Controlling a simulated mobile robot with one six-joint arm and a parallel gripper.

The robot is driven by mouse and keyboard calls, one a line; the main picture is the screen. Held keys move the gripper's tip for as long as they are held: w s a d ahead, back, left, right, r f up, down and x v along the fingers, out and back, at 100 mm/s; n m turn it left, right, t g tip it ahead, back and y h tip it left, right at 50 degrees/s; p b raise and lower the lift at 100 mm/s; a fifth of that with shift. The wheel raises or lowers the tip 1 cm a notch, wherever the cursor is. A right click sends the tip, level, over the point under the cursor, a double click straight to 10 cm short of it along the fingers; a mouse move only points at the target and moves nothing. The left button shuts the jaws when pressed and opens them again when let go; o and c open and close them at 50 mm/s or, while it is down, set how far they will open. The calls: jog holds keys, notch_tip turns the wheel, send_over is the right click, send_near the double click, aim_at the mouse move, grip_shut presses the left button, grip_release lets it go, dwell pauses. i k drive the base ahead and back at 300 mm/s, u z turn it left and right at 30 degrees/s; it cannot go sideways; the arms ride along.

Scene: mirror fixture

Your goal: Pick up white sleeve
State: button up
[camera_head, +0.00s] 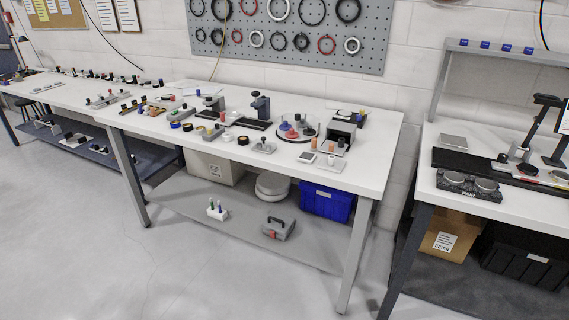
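Several small parts stand on the long white workbench (370,171) in the middle of the view. A small white upright piece (331,160) stands on a pale plate near the bench's front right. A low white round piece (227,137) lies farther left, near the front edge. Either could be the white sleeve; they are too small to tell which. My gripper and arm are not in view.
A dark clamp stand (261,108) and a round tray with coloured cones (292,132) stand on the bench. The lower shelf holds a blue bin (326,203) and a grey toolbox (278,229). A second bench (508,208) is at right. The floor (190,270) in front is clear.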

aim_at(332, 159)
jog(key=u, duration=0.2)
jog(key=k, duration=0.3)
jog(key=u, duration=1.6)
jog(key=k, duration=0.65)
jog(key=z, duration=0.4)
jog(key=i, duration=1.7)
jog(key=u, duration=0.35)
